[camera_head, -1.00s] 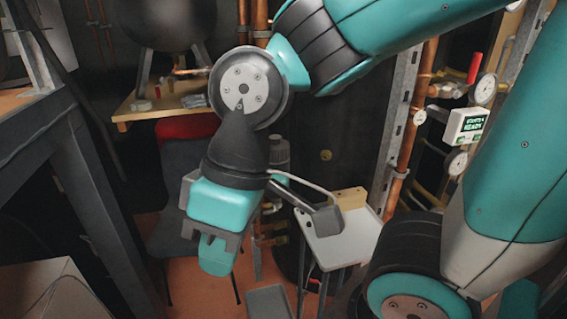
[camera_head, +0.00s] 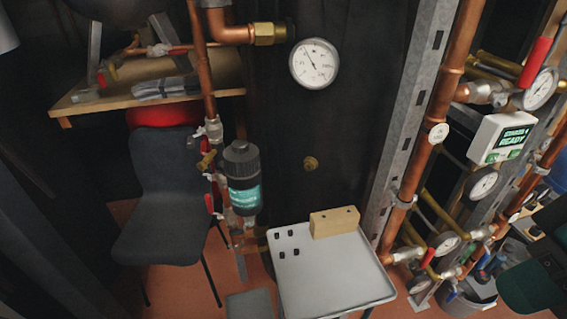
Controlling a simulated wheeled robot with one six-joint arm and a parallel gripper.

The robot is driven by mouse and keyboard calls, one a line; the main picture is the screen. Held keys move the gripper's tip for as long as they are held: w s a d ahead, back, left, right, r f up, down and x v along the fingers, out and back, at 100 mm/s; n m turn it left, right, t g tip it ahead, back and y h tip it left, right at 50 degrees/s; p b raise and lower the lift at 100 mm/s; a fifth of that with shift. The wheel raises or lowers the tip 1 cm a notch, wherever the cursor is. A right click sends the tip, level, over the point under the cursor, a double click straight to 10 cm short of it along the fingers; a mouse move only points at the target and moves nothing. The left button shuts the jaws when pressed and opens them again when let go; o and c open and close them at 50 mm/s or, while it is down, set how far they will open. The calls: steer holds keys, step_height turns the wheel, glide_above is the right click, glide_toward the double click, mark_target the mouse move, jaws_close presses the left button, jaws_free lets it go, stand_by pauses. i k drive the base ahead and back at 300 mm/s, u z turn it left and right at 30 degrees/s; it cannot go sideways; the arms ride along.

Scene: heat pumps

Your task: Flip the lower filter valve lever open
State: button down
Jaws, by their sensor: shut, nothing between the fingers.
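The filter (camera_head: 243,182), with a black cap and a teal-lit body, hangs by a vertical copper pipe left of centre. The lower filter valve lever (camera_head: 210,204) is a small red handle at the filter's lower left. It looks roughly upright, but it is too small to tell its exact angle. A second red lever (camera_head: 206,146) sits higher on the same pipe, beside the filter's cap. My gripper is not in view; only a dark teal part of my arm shows at the lower right edge, well away from the filter.
A light grey tray table (camera_head: 335,278) with a wooden block (camera_head: 334,222) stands right of and below the filter. A dark chair (camera_head: 165,215) stands to its left. A pressure gauge (camera_head: 314,63) is above. Copper pipes and a lit "READY" box (camera_head: 501,138) are at right.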

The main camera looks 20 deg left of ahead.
mark_target(200, 172)
steer(key=z, duration=0.2)
steer(key=k, duration=1.35)
steer(key=u, duration=0.95)
steer(key=i, duration=1.65)
steer(key=z, duration=0.05)
